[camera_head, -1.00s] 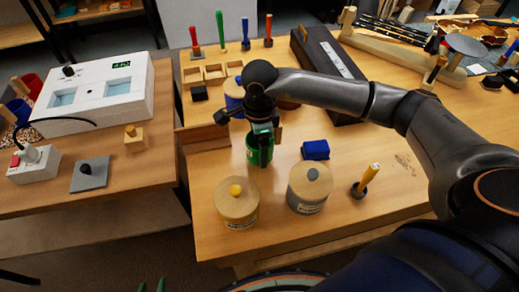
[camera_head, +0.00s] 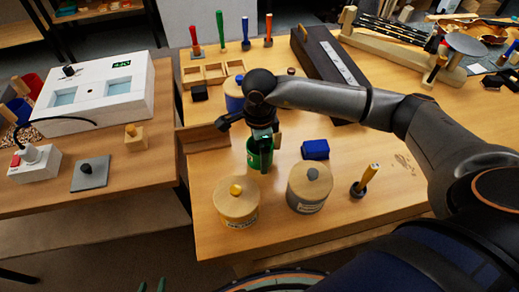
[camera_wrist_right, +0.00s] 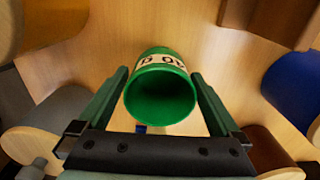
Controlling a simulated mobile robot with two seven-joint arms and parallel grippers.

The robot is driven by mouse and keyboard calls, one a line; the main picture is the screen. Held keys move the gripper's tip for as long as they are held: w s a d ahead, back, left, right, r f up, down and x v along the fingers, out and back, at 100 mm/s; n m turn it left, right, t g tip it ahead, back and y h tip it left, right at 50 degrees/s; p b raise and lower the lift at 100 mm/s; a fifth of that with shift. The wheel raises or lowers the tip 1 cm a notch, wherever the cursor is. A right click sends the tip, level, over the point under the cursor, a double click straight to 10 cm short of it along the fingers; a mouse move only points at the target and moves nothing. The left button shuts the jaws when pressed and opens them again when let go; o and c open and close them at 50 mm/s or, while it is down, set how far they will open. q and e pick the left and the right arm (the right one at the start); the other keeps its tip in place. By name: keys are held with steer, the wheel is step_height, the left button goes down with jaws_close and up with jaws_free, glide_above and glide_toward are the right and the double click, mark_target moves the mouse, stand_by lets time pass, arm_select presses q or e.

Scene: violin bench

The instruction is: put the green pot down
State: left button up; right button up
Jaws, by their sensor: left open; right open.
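The green pot (camera_head: 254,158) stands upright on the wooden bench (camera_head: 225,172), behind the two lidded pots. My right gripper (camera_head: 268,152) is around it from above, one finger on either side. In the right wrist view the pot (camera_wrist_right: 160,96) is between the open fingers (camera_wrist_right: 160,98), with a narrow gap on each side. Its dark opening faces the camera and a pale lettered band shows on its wall. My left gripper (camera_head: 151,286) shows only as two green fingertips, apart and empty, at the bottom edge of the head view.
A yellow-knobbed pot (camera_head: 237,205) and a grey-knobbed pot (camera_head: 310,190) stand in front. A blue block (camera_head: 315,149) lies to the right, near a yellow-handled tool (camera_head: 366,180). A wooden board (camera_head: 204,138) stands left, a blue pot (camera_head: 234,97) behind.

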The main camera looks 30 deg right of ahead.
step_height(320, 180, up, 12)
steer(key=shift+b, duration=0.3)
stand_by(0.3)
